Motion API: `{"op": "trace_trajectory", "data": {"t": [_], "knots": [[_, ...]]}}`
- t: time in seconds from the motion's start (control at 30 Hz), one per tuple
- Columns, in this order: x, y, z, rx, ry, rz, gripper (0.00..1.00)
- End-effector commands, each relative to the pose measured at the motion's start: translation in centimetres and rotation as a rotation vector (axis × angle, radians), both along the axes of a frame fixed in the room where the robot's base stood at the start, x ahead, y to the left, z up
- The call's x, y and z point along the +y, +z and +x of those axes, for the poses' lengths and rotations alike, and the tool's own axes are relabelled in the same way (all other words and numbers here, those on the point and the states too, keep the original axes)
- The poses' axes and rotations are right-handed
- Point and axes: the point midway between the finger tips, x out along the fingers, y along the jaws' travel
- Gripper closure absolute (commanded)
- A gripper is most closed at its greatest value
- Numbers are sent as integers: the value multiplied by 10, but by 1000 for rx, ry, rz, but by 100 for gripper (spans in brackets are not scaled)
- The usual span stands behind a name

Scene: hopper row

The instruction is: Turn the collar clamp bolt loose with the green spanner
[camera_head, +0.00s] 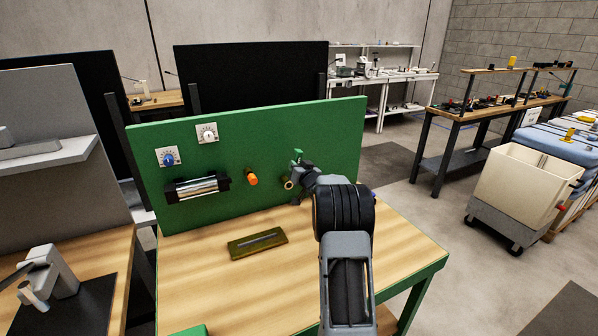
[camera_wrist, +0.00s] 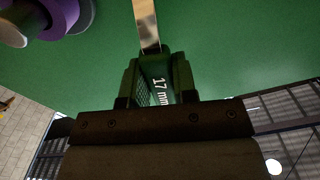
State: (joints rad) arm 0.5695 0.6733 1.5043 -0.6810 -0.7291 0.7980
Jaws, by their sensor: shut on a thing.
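My gripper (camera_wrist: 157,82) is shut on the green spanner (camera_wrist: 160,88), whose handle reads "17 mm" in the wrist view. The spanner's bare metal shank runs up past the top edge of that view, so its working end is out of sight. In the head view my gripper (camera_head: 301,174) is close to the right part of the green panel (camera_head: 250,143), with a bit of green showing at its tip. A brass-coloured ring (camera_head: 288,184) sits on the panel just left of it. I cannot make out the clamp bolt.
A purple round part (camera_wrist: 68,16) is at the wrist view's upper left. The panel also bears two dials (camera_head: 207,132), a shiny cylinder (camera_head: 197,187) and an orange knob (camera_head: 252,178). An olive tray (camera_head: 236,252) lies on the wooden bench (camera_head: 200,290), with clear surface around it.

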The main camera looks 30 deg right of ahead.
Motion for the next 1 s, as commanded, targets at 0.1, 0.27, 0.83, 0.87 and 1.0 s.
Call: {"op": "trace_trajectory", "data": {"t": [0.1, 0.27, 0.83, 0.87, 1.0], "knots": [[6, -2, 1, 5, 2, -57, 100], [12, 1, 2, 14, 3, -123, 100], [16, 5, 3, 21, 2, -179, 100], [16, 5, 3, 21, 2, -181, 100], [20, 3, 4, 24, 3, -211, 100]]}}
